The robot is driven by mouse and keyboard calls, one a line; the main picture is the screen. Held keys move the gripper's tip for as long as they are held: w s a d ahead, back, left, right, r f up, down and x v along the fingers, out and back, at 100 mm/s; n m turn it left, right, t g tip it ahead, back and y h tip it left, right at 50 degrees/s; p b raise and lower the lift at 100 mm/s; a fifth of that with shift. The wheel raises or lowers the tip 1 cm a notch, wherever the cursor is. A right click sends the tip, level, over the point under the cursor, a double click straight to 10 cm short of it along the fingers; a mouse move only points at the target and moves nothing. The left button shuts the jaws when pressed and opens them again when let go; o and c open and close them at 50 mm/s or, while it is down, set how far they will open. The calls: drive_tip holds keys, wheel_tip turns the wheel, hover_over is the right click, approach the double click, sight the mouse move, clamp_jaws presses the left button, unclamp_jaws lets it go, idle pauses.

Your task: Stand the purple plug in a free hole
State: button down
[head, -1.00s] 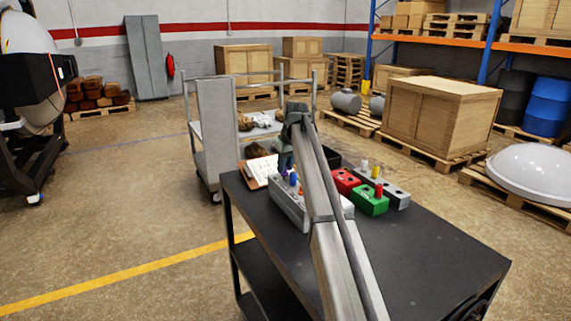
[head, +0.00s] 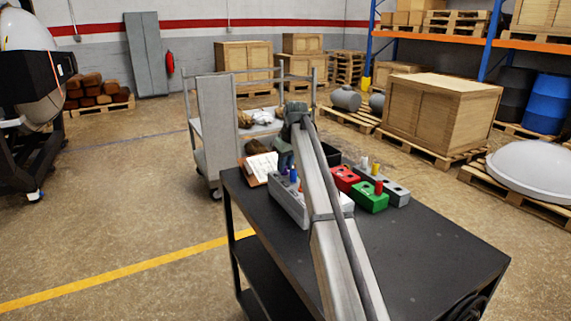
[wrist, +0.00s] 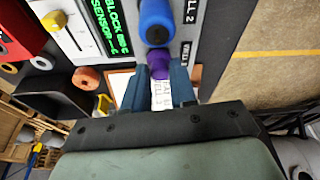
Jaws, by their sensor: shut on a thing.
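The purple plug (wrist: 158,63) is between my two fingertips in the wrist view. My gripper (wrist: 159,80) is shut on it. The plug shows close to the end of a light grey block (wrist: 184,52) lettered "WELL"; I cannot tell whether it is in a hole or above one. A blue plug (wrist: 157,22) stands in that block just beyond it. In the head view the long grey block (head: 289,207) lies on the black cart, partly behind my arm.
The near cart top (head: 425,255) is clear.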

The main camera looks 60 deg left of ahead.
drive_tip(key=c, duration=0.8)
unclamp_jaws()
drive_tip(key=shift+o, duration=0.2)
drive_tip(key=o, duration=0.3)
drive_tip(key=shift+r, duration=0.15)
drive_tip(key=shift+r, duration=2.35)
